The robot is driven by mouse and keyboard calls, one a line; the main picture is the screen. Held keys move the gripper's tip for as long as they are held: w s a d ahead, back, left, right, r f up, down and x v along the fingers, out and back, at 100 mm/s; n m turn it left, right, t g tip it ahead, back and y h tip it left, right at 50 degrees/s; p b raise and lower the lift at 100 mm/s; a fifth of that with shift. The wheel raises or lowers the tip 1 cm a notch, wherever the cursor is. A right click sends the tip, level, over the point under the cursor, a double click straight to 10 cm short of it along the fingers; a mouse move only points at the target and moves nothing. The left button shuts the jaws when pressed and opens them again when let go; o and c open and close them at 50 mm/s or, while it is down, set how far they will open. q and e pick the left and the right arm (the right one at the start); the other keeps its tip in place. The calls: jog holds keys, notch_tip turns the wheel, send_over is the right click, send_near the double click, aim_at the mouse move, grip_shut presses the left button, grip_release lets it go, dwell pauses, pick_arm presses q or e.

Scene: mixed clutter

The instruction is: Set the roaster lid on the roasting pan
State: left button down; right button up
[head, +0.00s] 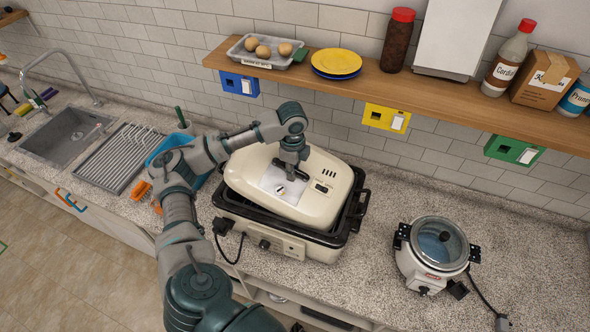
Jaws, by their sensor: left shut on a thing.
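The cream roaster lid (325,190) sits over the black-rimmed roasting pan (290,241) on the counter. The lid looks slightly askew, with the pan's dark rim showing along the front and right. My left gripper (289,172) reaches down over the lid's top and is shut on it; its fingertips and the grasped part are hard to make out. I cannot tell whether the lid rests fully on the pan. My right gripper is not in view.
A small white cooker (432,262) with a glass lid stands at the right. A blue tub (172,146), a drying rack (119,156) and a sink (62,138) are at the left. A wooden shelf (340,84) with bottles and plates hangs above. Counter between roaster and cooker is clear.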

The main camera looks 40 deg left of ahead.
pick_arm(q)
jog(key=a, duration=0.2)
jog(key=a+f, duration=0.1)
jog(key=shift+a, duration=0.35)
jog(key=shift+d, duration=0.35)
jog(key=d, duration=0.2)
jog(key=d+r, duration=0.1)
jog(key=d, duration=0.1)
jog(key=shift+s, duration=0.25)
jog(key=shift+a+f, duration=0.2)
jog(key=shift+f, duration=0.05)
jog(key=shift+a+f+n, duration=0.2)
jog(key=shift+a+n, duration=0.1)
jog(key=shift+a, duration=0.1)
jog(key=shift+d+r, duration=0.1)
jog(key=shift+d, duration=0.05)
jog(key=shift+d+r, duration=0.1)
jog(key=shift+d, duration=0.35)
jog(key=shift+s+d, duration=0.3)
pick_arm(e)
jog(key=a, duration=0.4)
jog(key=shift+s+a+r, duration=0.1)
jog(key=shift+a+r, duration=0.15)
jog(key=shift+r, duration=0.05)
